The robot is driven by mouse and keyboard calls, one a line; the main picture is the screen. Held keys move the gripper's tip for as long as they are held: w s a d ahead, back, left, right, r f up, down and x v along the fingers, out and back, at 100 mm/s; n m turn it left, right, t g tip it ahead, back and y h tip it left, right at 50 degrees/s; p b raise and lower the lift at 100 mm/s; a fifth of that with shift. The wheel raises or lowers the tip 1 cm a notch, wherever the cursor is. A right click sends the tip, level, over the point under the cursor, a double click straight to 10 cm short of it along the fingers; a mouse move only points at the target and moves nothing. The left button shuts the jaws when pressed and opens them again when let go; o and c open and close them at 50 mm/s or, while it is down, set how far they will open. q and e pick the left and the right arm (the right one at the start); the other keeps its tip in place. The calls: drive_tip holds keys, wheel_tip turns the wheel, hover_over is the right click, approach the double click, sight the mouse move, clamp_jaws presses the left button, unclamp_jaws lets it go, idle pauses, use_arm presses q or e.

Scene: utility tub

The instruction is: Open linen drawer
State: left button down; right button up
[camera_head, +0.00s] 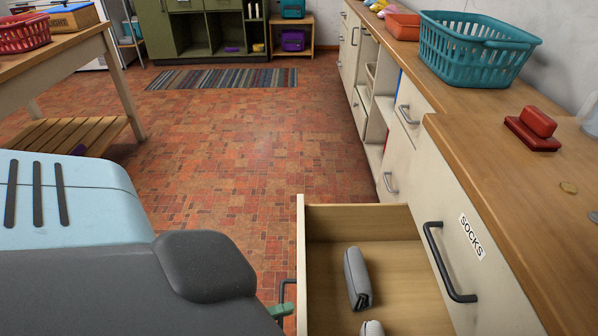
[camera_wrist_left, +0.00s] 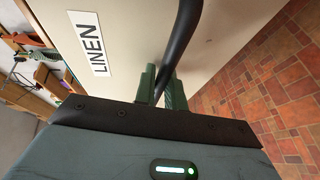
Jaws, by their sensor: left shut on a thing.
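The linen drawer (camera_head: 301,250) stands pulled out from the counter at the bottom of the head view. Its wooden inside shows. A grey rolled cloth (camera_head: 356,280) lies in it, and part of another light grey item (camera_head: 372,328) shows at the lower edge. In the left wrist view the drawer's cream front (camera_wrist_left: 135,40) bears a LINEN label (camera_wrist_left: 87,43) and a dark bar handle (camera_wrist_left: 182,35). My left gripper (camera_wrist_left: 160,85) is shut on this handle, with green fingers on either side of it. In the head view my arm hides most of that gripper (camera_head: 281,309). My right gripper is not in view.
A closed SOCKS drawer (camera_head: 470,236) with a dark handle (camera_head: 446,262) is above and right of the open drawer. The countertop holds a teal basket (camera_head: 475,50) and a red block-like item (camera_head: 533,130). Brick-patterned floor (camera_head: 240,130) is clear ahead. A wooden table (camera_head: 70,55) stands at left.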

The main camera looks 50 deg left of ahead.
use_arm(q)
drive_tip(key=shift+s+a, duration=0.3)
drive_tip(key=shift+s, duration=0.15)
drive_tip(key=c, duration=1.8)
unclamp_jaws()
drive_tip(key=shift+o, duration=0.2)
drive_tip(key=v, duration=0.7)
drive_tip(key=shift+s+p, duration=0.35)
drive_tip(key=shift+s, duration=0.05)
drive_tip(key=shift+a, duration=0.15)
